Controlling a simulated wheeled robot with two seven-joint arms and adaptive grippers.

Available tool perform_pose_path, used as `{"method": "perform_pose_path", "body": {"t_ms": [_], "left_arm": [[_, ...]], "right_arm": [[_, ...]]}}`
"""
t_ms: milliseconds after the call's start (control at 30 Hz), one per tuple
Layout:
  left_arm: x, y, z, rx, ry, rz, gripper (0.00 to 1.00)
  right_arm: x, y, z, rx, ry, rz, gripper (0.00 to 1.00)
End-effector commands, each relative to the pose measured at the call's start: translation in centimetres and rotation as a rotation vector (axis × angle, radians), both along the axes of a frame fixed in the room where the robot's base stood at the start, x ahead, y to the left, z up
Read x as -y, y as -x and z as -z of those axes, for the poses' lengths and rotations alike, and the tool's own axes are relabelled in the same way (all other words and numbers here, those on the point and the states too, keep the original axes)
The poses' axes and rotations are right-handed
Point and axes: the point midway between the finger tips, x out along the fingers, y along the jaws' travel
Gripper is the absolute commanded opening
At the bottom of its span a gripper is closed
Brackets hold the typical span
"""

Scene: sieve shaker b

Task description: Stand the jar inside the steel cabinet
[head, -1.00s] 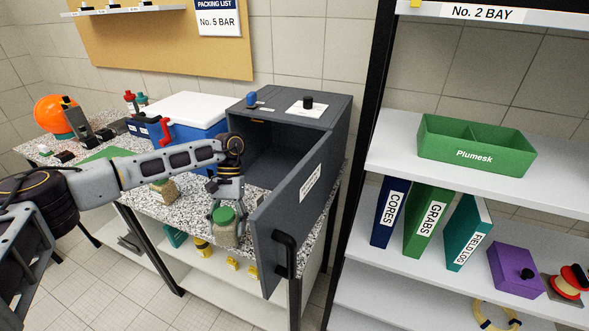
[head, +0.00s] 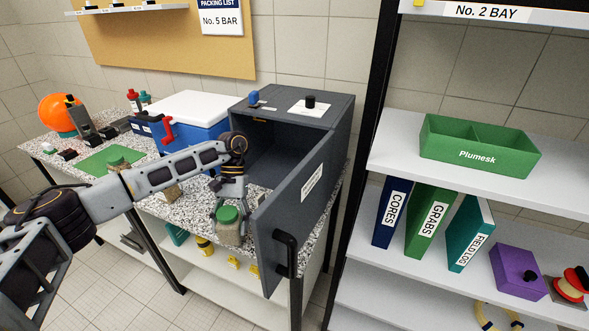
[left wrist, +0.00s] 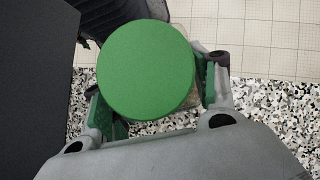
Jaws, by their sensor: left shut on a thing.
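A jar with a green lid (head: 229,214) and a pale, see-through body is in my left gripper (head: 229,217). In the left wrist view the round green lid (left wrist: 146,70) sits between the two fingers (left wrist: 160,92), which are shut on the jar's sides. The jar is upright at the front edge of the speckled counter; whether it touches the counter I cannot tell. The dark grey steel cabinet (head: 325,107) stands behind and to the right. Its door (head: 292,223) is swung open toward me, and its inside looks dark and empty. My right gripper is out of view.
A blue cooler with a white lid (head: 195,108) stands left of the cabinet. A second jar (head: 171,190) is partly hidden behind my left arm. A green mat (head: 98,162) lies further left. A black-framed shelf unit (head: 375,130) stands right of the door.

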Motion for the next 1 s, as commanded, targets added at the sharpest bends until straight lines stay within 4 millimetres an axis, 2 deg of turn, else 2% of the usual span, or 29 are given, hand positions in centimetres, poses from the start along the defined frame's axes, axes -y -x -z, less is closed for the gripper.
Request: {"method": "perform_pose_path", "body": {"t_ms": [167, 600, 833, 1000], "left_arm": [[-0.3, 0.0, 0.1, -0.002, 0.001, -0.011, 0.21], [-3.0, 0.7, 0.0, -0.003, 0.001, -0.307, 0.21], [-4.2, 1.0, -0.1, -0.002, 0.0, -0.439, 0.21], [-5.0, 1.3, -0.1, -0.002, 0.001, -0.53, 0.21]], "right_arm": [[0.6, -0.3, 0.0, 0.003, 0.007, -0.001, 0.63], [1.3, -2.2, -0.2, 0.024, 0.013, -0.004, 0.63], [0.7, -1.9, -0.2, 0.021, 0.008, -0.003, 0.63], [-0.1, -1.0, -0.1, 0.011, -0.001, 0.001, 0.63]]}}
